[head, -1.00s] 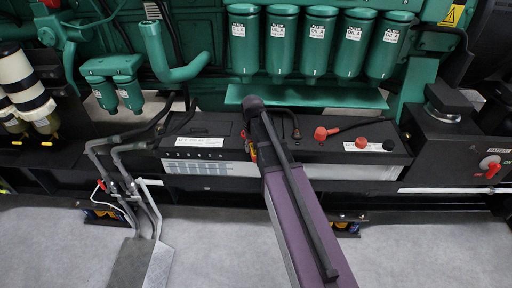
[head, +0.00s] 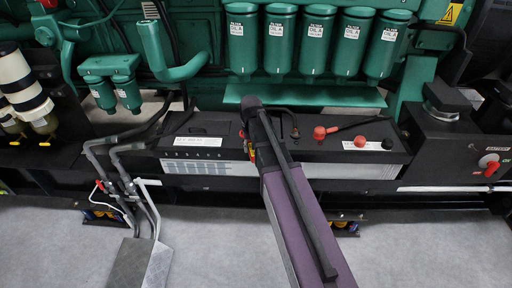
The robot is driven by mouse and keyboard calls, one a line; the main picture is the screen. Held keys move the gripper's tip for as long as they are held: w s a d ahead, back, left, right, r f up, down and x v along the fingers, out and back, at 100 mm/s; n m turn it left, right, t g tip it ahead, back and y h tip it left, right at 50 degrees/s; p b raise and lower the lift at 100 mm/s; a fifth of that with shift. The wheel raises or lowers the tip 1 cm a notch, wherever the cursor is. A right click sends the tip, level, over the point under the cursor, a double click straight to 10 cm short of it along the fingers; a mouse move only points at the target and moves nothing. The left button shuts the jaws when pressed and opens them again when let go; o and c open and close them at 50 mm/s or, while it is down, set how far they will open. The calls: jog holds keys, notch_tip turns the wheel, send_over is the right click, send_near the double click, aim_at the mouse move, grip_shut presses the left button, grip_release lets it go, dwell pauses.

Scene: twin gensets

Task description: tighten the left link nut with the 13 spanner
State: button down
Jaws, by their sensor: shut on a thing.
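A long black battery bank (head: 207,142) lies across the middle of the head view, below the green engine. On its right part are a red terminal cap (head: 319,132), a smaller red cap (head: 360,142) and a black cap (head: 387,144). A bent black cable (head: 284,112) rises just right of my arm. My purple and black arm reaches up from the bottom over the bank. My gripper (head: 251,152) shows only as a small part beside the arm, over the bank's front edge. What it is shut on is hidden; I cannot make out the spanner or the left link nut.
Several green oil filters (head: 321,42) hang above a green ledge (head: 305,98) behind the bank. Bent grey pipes (head: 125,172) stand at the left. A black box with a red switch (head: 490,167) is at the right. Grey floor (head: 420,245) in front is clear.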

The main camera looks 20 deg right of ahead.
jog(key=shift+f+b, duration=0.6)
jog(key=shift+f, duration=0.05)
dwell(0.3)
jog(key=c, duration=0.9)
grip_release()
jog(key=shift+c, duration=0.2)
grip_shut()
jog(key=shift+w+a+m, duration=0.15)
jog(key=shift+a+m, duration=0.75)
jog(key=shift+a, duration=0.15)
jog(key=shift+a, duration=0.1)
jog(key=shift+w+a+m, duration=0.3)
jog(key=shift+a+m, duration=0.6)
jog(key=shift+w+a, duration=0.1)
